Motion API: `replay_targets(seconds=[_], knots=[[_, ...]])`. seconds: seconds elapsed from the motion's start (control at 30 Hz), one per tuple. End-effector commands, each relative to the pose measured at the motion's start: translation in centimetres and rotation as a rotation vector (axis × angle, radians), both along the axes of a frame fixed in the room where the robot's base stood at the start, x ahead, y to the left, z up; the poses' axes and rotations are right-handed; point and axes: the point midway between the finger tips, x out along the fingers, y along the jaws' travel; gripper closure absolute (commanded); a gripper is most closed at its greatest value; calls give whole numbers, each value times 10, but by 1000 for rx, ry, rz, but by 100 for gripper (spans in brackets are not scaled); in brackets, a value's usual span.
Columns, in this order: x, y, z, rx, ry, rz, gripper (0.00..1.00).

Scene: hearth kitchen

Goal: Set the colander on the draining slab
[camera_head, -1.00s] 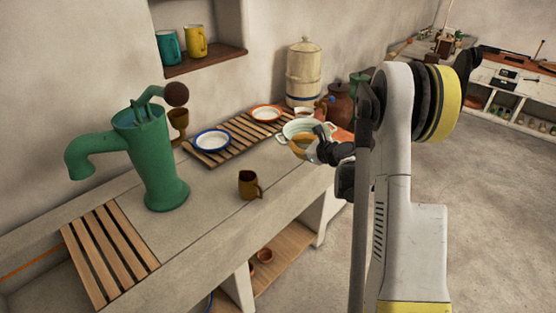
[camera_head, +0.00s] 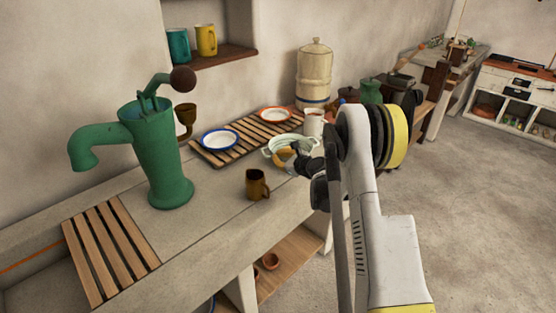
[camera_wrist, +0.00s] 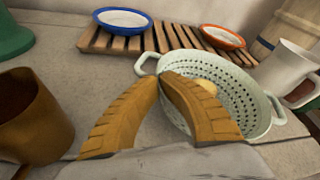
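The pale colander (camera_head: 293,142) with two loop handles is at the front right corner of the rear slatted wooden board (camera_head: 228,158). In the wrist view the perforated colander (camera_wrist: 238,98) fills the middle right. My gripper (camera_wrist: 163,78) has its brown fingertips almost together at the colander's rim near one handle, one finger outside and one inside the bowl. A small yellowish thing (camera_wrist: 207,87) shows inside the bowl. In the head view my gripper (camera_head: 281,153) covers the colander's near side. Whether its base touches the counter I cannot tell. Another slatted board (camera_head: 110,250) lies front left, by the sink.
A blue-rimmed plate (camera_head: 219,139) and a red-rimmed plate (camera_head: 274,115) occupy the rear board. A white mug (camera_head: 314,122) stands behind the colander, a brown mug (camera_head: 257,184) in front. A green pump (camera_head: 160,160) rises at left. The front left board is bare.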

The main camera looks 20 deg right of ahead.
Motion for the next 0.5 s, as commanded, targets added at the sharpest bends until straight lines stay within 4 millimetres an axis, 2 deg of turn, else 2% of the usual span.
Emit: replay_targets(seconds=[0.3,0.33,0.4,0.5], knots=[[0,0,-2,0,0,-1,100],[0,0,-3,0,0,0,96],[0,0,-2,0,0,0,75],[0,0,-1,0,0,0,73]])
